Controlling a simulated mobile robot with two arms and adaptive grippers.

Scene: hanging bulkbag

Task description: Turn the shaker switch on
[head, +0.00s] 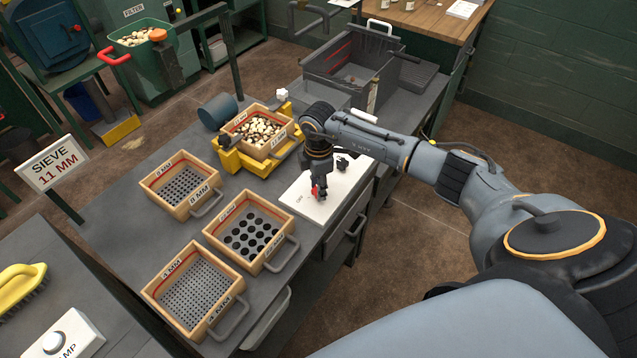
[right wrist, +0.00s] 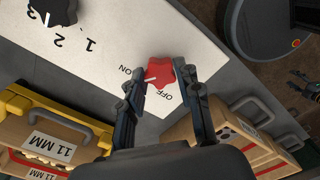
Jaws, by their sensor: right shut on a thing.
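The shaker switch is a red star-shaped knob (right wrist: 160,73) on a white panel (right wrist: 215,52), with ON and OFF printed beside it. A white pointer mark shows at the knob's edge near the left finger; I cannot tell exactly which label it points to. The red knob (head: 315,191) also shows in the head view, partly hidden by my right gripper (head: 319,188). My right gripper points down and is shut on the red knob, one finger on each side. The yellow shaker (head: 230,160) holds a wooden sieve (head: 283,142) filled with stones. My left gripper is out of view.
A black numbered dial (right wrist: 54,10) sits on the same panel. Three empty wooden sieves, 8 MM (head: 207,207), an unclear label (head: 276,262) and 4 MM (head: 213,325), stand on the bench. A sign (head: 52,164) reads SIEVE 11 MM. A grey bin (head: 325,87) stands behind.

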